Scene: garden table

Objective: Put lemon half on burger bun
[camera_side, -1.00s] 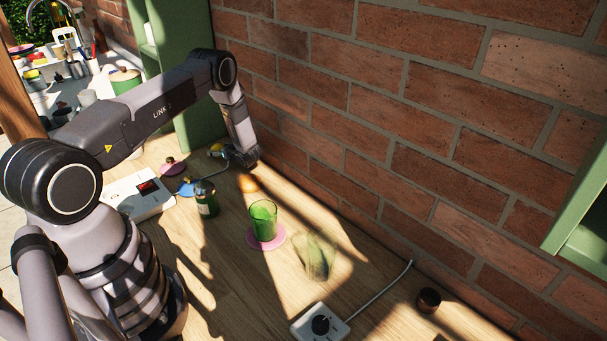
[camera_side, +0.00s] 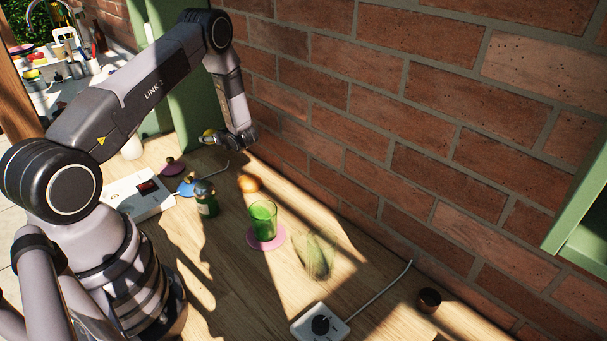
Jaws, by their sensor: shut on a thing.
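My gripper (camera_side: 213,138) is shut on the lemon half (camera_side: 207,134), a small yellow thing at its fingertips. It holds the lemon half in the air above the back of the table, left of the wall. The burger bun (camera_side: 249,183), a small orange-brown round, lies on the wooden table near the brick wall, below and to the right of my gripper. The bun is uncovered and apart from my gripper.
A green glass (camera_side: 263,221) stands on a pink coaster (camera_side: 280,239). A dark green bottle (camera_side: 206,199) stands left of the bun. A clear glass (camera_side: 316,256), a white device (camera_side: 138,194), a blue item (camera_side: 187,187) and a white dial box (camera_side: 320,325) are also on the table.

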